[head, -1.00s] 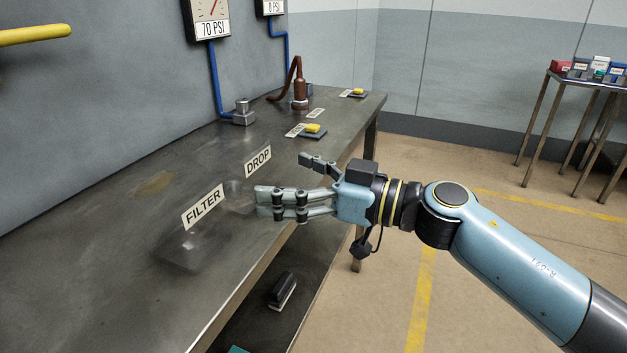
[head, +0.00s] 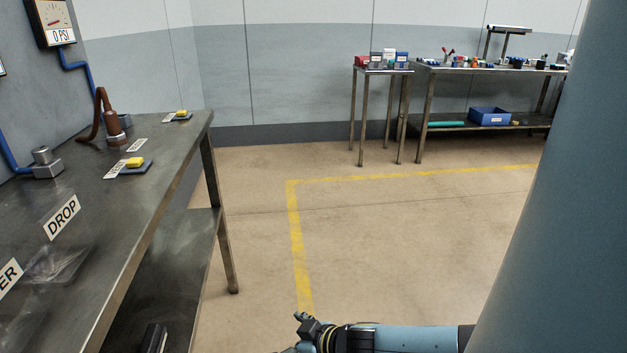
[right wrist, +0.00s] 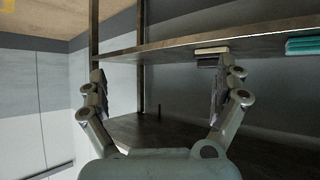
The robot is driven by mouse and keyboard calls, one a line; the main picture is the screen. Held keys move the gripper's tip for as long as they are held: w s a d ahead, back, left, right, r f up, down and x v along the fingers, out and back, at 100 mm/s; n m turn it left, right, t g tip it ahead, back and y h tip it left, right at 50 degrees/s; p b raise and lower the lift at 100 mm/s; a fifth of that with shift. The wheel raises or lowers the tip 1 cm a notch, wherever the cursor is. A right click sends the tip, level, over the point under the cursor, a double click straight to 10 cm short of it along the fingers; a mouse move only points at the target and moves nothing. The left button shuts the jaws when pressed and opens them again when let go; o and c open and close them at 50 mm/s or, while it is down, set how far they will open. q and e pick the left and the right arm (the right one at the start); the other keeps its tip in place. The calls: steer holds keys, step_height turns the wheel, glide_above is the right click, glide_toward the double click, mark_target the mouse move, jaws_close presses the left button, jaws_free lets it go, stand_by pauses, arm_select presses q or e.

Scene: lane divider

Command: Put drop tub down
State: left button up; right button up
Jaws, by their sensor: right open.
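The clear drop tub (head: 58,264) is a see-through box on the metal bench, just in front of the DROP label (head: 62,217) in the head view. A second clear tub (head: 22,328) is cut off at the lower left corner, by the FILTER label (head: 8,281). My right gripper (head: 302,322) is at the bottom edge of the head view, to the right of the bench and apart from the tubs, mostly cut off. In the right wrist view its fingers (right wrist: 167,75) are spread with nothing between them. My left gripper is not in view.
The bench (head: 150,205) carries a brown hose tool (head: 113,130), a metal fitting (head: 47,163) and yellow sponges (head: 135,162) on small pads. A black item (head: 152,338) is on its lower shelf. Tables (head: 384,72) stand at the far wall. The floor between is clear.

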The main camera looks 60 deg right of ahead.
steer(key=s+a+f+g, duration=0.25)
steer(key=s+f, duration=0.35)
steer(key=s, duration=0.5)
steer(key=s+a+f+g, duration=0.1)
steer(key=s+f+g, duration=0.4)
steer(key=s, duration=0.6)
steer(key=s+a+f+g, duration=0.25)
steer(key=s+f, duration=0.45)
steer(key=s, duration=0.4)
steer(key=m+t+y+b, duration=0.2)
steer(key=m+t+y, duration=1)
steer(key=m, duration=1.7)
glide_toward(66, 221)
steer(key=a+t, duration=0.1)
steer(key=a, duration=0.1)
steer(key=shift+h, duration=0.3)
steer(key=x, duration=0.6)
steer(key=shift+w+d+f, duration=0.15)
steer(key=shift+w+f, duration=0.1)
steer(key=shift+w, duration=0.1)
steer(key=x, duration=0.4)
steer(key=shift+w+r+p, duration=0.15)
steer(key=shift+w+p, duration=0.15)
steer(key=shift+w, duration=0.1)
steer(key=c, duration=1.1)
